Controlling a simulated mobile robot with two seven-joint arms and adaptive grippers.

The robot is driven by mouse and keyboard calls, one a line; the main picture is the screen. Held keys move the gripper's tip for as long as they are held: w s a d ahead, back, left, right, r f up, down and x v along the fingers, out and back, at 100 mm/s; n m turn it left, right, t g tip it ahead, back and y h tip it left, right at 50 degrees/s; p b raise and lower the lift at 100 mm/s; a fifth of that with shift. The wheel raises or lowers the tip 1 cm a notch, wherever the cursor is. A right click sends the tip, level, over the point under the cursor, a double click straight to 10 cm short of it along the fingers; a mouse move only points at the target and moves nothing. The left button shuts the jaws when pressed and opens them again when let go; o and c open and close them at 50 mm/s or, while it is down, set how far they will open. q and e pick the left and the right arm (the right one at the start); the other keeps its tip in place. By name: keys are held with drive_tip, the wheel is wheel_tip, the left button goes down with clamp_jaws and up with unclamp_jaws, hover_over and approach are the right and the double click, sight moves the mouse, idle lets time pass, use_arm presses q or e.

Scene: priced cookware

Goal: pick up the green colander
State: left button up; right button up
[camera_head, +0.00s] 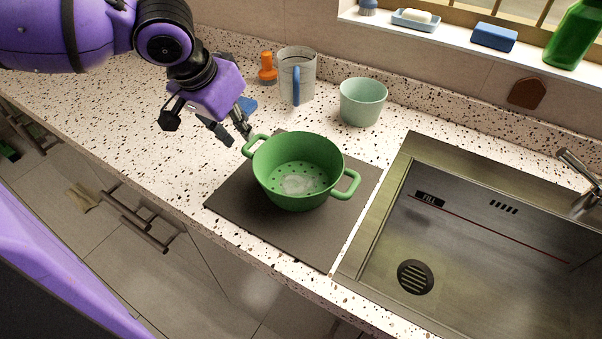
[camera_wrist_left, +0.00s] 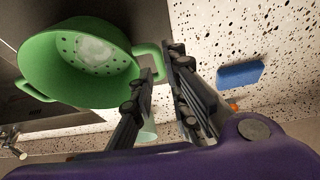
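The green colander (camera_head: 299,170) stands upright on a dark square mat (camera_head: 236,205) beside the sink. It has two loop handles and holes in its bottom, with a pale whitish patch inside. My left gripper (camera_head: 238,138) is just beyond the colander's left handle (camera_head: 255,144). In the left wrist view, the colander (camera_wrist_left: 75,65) fills the upper left. The left gripper (camera_wrist_left: 163,62) is open there, with a gap between its fingers. One fingertip overlaps the handle's edge in that view; I cannot tell whether they touch. My right gripper is not in view.
A grey pitcher with a blue handle (camera_head: 297,75), a pale green bowl (camera_head: 362,102) and an orange object (camera_head: 267,69) stand behind. A blue sponge-like block (camera_wrist_left: 240,74) lies near the gripper. The sink (camera_head: 470,260) is at right. Speckled counter is free at left.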

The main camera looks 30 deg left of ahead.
sight(248, 143)
use_arm(q)
drive_tip(key=shift+w+f, duration=0.1)
drive_tip(key=shift+f, duration=0.4)
drive_tip(key=b+x, duration=0.3)
drive_tip(key=shift+w+d+f, duration=0.1)
drive_tip(key=shift+w+f, duration=0.05)
drive_tip(key=shift+f, duration=0.2)
drive_tip(key=shift+w+f+b, duration=0.1)
drive_tip(key=shift+f+b, duration=0.05)
drive_tip(key=shift+b, duration=0.25)
clamp_jaws()
drive_tip(key=shift+r, duration=0.25)
